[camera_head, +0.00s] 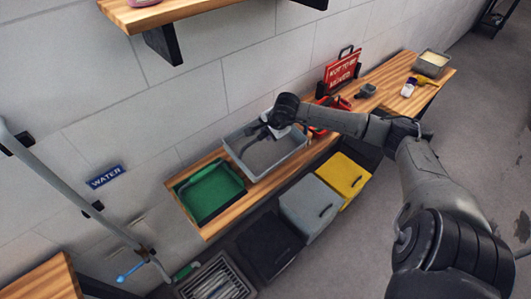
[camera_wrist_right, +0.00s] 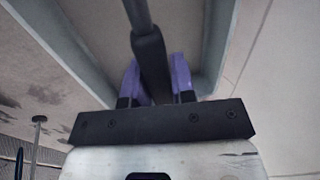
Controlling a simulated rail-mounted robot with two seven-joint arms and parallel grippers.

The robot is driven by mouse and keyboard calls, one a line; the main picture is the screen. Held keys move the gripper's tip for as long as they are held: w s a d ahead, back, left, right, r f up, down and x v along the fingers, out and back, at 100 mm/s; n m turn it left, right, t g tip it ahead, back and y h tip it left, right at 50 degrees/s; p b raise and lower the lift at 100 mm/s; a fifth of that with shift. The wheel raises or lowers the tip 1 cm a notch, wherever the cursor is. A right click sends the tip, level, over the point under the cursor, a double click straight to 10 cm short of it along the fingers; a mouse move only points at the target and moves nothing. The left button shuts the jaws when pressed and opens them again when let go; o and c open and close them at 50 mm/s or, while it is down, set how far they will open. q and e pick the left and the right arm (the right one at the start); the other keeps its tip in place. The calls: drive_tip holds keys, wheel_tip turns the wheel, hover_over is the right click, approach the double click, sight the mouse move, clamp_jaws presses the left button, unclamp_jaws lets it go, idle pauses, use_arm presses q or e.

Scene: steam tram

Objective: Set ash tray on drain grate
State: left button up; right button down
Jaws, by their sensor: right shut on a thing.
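The ash tray, a deep grey rectangular tray (camera_head: 291,159), is over the wooden bench against the wall. I cannot tell whether it touches the bench. My right gripper (camera_head: 268,127) is at the tray's far side, with its purple fingertips (camera_wrist_right: 155,80) shut on a dark grip on a bar (camera_wrist_right: 148,50). The bar looks like the tray's handle, and the tray's grey walls show around it in the wrist view. The drain grate (camera_head: 216,280), a slatted metal grid, is low at the bottom left. My left gripper is out of view.
A green tray (camera_head: 210,190) sits on the bench (camera_head: 216,226) to the left. Black, grey (camera_head: 308,204) and yellow (camera_head: 343,181) bins stand in front. A red sign (camera_head: 342,72) and small items are to the right. A grey pipe (camera_head: 75,185) runs beside the grate.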

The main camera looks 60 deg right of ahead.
drive_tip(key=s+a+r+p, duration=0.1)
drive_tip(key=s+a+p, duration=0.3)
drive_tip(key=s+p, duration=0.7)
drive_tip(key=shift+s+r+p, duration=0.4)
drive_tip(key=shift+p, duration=0.85)
idle(0.5)
idle(0.7)
